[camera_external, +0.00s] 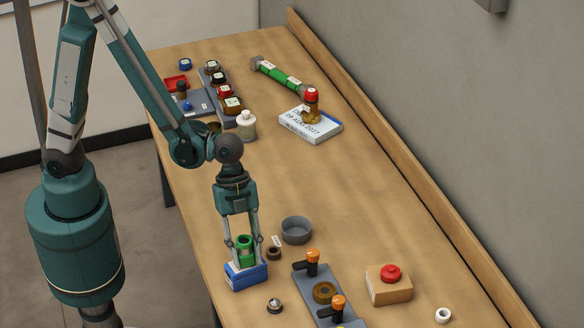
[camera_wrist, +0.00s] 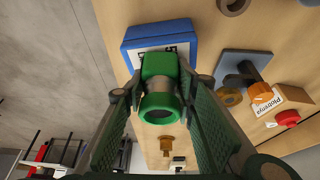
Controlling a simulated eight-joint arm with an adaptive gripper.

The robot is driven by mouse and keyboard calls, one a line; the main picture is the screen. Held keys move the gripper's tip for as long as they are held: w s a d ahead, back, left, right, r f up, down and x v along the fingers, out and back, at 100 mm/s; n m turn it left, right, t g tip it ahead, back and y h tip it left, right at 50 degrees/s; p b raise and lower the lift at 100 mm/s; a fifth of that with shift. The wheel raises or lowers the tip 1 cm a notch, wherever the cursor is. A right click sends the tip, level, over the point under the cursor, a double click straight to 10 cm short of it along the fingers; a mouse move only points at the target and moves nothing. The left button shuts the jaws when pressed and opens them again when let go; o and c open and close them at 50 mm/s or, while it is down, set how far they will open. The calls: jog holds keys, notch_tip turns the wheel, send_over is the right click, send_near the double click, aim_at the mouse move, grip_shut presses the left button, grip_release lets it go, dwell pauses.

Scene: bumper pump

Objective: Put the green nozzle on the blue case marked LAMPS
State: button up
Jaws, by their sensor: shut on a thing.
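The green nozzle (camera_external: 246,252) is held upright between the fingers of my gripper (camera_external: 244,243), which is shut on it. It also shows in the wrist view (camera_wrist: 160,82), with a grey band around its middle. The blue case (camera_external: 246,278), with a white label on top, lies directly under the nozzle near the table's left edge. In the wrist view the case (camera_wrist: 158,32) shows behind the nozzle, and its label is mostly hidden. The nozzle's bottom is at or very close to the case's top; I cannot tell whether they touch.
A grey bowl (camera_external: 296,230) and a small dark ring (camera_external: 273,254) are right of the case. A grey plate with orange-handled valves (camera_external: 312,262) and a red-button box (camera_external: 389,284) stand nearer the front. A white-topped case (camera_external: 297,126) bears a brass, red-capped fitting. The table's middle is clear.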

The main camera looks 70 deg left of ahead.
jog(key=shift+f, duration=0.3)
jog(key=o, duration=1)
jog(key=shift+r, duration=0.15)
jog(key=shift+p+v, duration=0.5)
jog(key=shift+v, duration=5.5)
jog(key=s+a+r+n+t+y, duration=0.1)
jog(key=a+r+n, duration=0.4)
jog(key=a, duration=0.5)
jog(key=s+a+r+n+t+y, duration=0.1)
jog(key=a+r+n, duration=0.4)
jog(key=a, duration=0.6)
jog(key=s+a+r+n+t+y, duration=0.2)
jog(key=a+r+n+t, duration=0.3)
jog(key=a+n, duration=0.3)
jog(key=shift+s+a+r+y, duration=0.15)
jog(key=shift+a+y, duration=0.15)
jog(key=shift+a, duration=0.9)
